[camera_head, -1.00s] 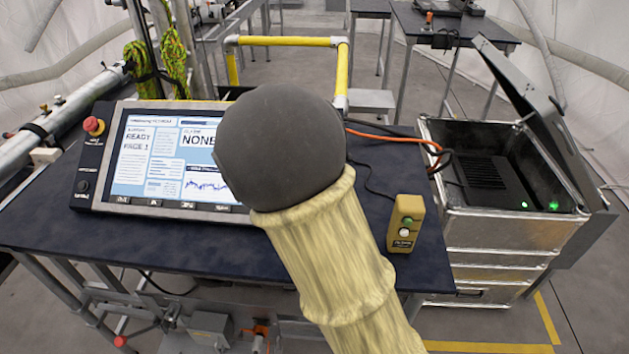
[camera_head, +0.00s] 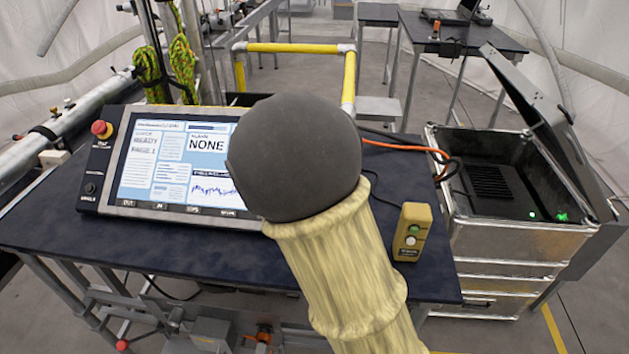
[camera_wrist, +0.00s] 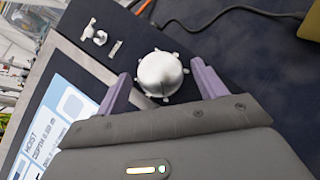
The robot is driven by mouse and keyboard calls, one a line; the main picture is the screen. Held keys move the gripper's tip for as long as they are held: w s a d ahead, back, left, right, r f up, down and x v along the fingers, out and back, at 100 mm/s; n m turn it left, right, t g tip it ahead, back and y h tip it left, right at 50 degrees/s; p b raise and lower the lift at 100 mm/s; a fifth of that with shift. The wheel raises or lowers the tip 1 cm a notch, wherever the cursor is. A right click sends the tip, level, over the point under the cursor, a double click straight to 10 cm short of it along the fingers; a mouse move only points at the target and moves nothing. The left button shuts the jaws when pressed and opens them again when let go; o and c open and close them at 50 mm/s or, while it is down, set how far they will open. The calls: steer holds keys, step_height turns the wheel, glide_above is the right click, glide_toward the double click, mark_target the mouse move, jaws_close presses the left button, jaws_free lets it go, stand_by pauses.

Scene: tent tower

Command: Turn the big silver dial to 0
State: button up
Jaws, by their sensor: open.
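The big silver dial (camera_wrist: 160,74) is a round, bright knob with small lugs around its rim, on the dark panel beside the screen in the wrist view. My gripper (camera_wrist: 160,70) is open, with one purple finger on each side of the dial. I cannot tell whether the fingers touch it. The dial's scale and setting are not readable. In the head view my arm hides the dial and the gripper. The console screen (camera_head: 170,165) shows "NONE" and a graph; it also shows in the wrist view (camera_wrist: 65,120).
A red button (camera_head: 102,128) sits at the console's left end. A yellow box with buttons (camera_head: 411,232) stands right of my arm on the dark table (camera_head: 150,240). An orange cable (camera_head: 405,147) runs to an open metal case (camera_head: 510,240). Yellow rails (camera_head: 295,47) stand behind.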

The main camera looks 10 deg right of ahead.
steer(key=v, duration=1.7)
steer(key=shift+s, duration=0.15)
steer(key=s+d+f+m+g+y+p, duration=0.2)
steer(key=s+d+f+m+g+y, duration=0.1)
steer(key=m, duration=0.8)
steer(key=s+d+f+m+g+y+p, duration=0.3)
steer(key=s+d+f+m+y, duration=0.3)
steer(key=d+m, duration=0.3)
steer(key=shift+s+f+m, duration=0.2)
steer(key=shift+s+m, duration=0.15)
steer(key=shift+m, duration=0.65)
steer(key=shift+d, duration=0.15)
